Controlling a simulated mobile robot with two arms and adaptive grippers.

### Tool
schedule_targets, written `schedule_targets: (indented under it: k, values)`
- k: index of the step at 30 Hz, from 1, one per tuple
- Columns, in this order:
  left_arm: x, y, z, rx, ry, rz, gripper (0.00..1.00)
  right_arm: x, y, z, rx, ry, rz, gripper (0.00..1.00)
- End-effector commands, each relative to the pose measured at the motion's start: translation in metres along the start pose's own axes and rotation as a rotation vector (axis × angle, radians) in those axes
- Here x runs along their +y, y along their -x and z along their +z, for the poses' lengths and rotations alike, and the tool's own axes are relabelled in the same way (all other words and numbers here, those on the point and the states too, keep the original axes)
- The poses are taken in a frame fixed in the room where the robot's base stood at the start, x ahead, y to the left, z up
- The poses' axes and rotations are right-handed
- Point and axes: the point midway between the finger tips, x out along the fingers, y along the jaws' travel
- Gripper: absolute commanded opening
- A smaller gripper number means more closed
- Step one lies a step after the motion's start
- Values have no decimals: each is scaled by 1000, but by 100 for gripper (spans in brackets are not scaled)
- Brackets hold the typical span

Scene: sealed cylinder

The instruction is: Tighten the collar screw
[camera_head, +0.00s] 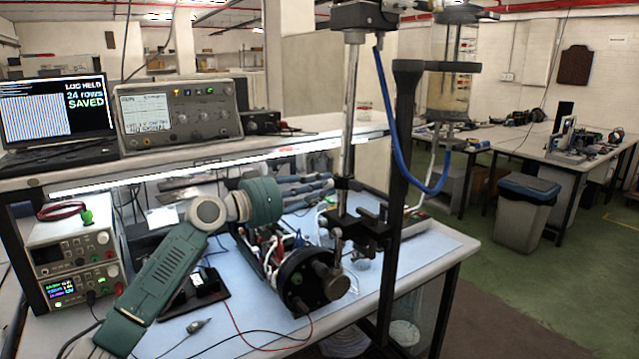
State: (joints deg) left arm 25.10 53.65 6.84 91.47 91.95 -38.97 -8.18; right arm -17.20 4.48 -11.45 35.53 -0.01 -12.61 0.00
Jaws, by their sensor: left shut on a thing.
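My left arm comes in from the lower left. A second dark clamp (362,226) sits lower on the rod. A clear cylinder (454,45) with dark end caps stands at the upper right of the black frame. My right gripper is not in view.
A black cylindrical housing with exposed wires (310,280) lies on the blue mat (425,252) just below my gripper. A blue hose (388,105) hangs right of the rod, by a black upright (403,130). Instruments (72,265) stand at left. Loose leads cross the front mat.

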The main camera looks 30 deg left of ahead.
Motion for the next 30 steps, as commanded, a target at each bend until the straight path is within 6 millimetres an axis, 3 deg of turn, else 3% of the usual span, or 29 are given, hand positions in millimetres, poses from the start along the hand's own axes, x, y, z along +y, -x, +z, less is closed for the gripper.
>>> schedule_targets:
  k: [14, 30]
  values:
    - [4, 0, -4, -2, 454, -41, 0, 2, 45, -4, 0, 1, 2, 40]
    - [6, 0, -7, -1, 966, -88, 0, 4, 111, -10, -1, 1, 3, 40]
